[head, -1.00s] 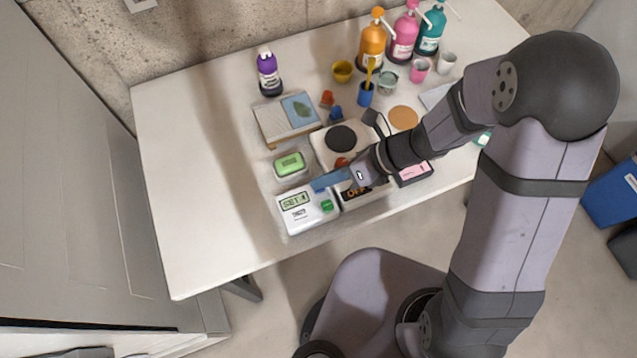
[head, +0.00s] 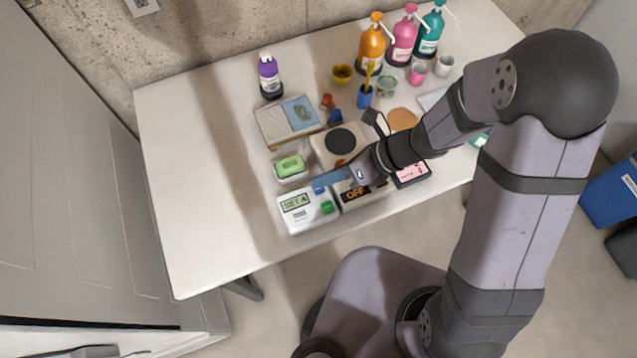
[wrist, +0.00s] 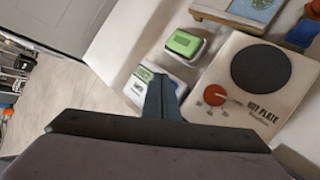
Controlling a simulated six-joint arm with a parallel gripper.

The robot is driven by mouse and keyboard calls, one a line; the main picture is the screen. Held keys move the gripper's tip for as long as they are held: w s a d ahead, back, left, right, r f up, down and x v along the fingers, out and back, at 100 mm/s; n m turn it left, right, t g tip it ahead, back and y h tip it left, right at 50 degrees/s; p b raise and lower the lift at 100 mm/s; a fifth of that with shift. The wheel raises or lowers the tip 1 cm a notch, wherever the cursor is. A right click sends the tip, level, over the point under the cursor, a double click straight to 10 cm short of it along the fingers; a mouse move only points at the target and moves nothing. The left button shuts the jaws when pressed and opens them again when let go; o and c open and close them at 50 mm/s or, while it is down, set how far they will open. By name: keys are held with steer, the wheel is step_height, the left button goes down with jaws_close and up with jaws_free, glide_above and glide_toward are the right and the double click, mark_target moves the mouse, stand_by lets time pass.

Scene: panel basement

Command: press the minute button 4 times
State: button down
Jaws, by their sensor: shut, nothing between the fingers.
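The white timer (head: 299,219) stands near the table's front edge, with a display (head: 295,203) that seems to read "SET 4". It has a green button (head: 326,207) at its right and a blue button (head: 319,190) at its upper right. Button labels are too small to read. My gripper (head: 317,183) is shut and empty, its blue-grey fingertips right at the blue button; I cannot tell if they touch it. In the wrist view the shut fingers (wrist: 158,84) cover part of the timer (wrist: 142,76).
Pump bottles (head: 371,45) and cups stand at the back. The table's left side is clear.

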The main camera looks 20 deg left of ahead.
mark_target(324, 188)
steer(key=shift+r, duration=0.1)
step_height(324, 188, up, 5)
steer(key=p, duration=0.5)
stand_by(1.0)
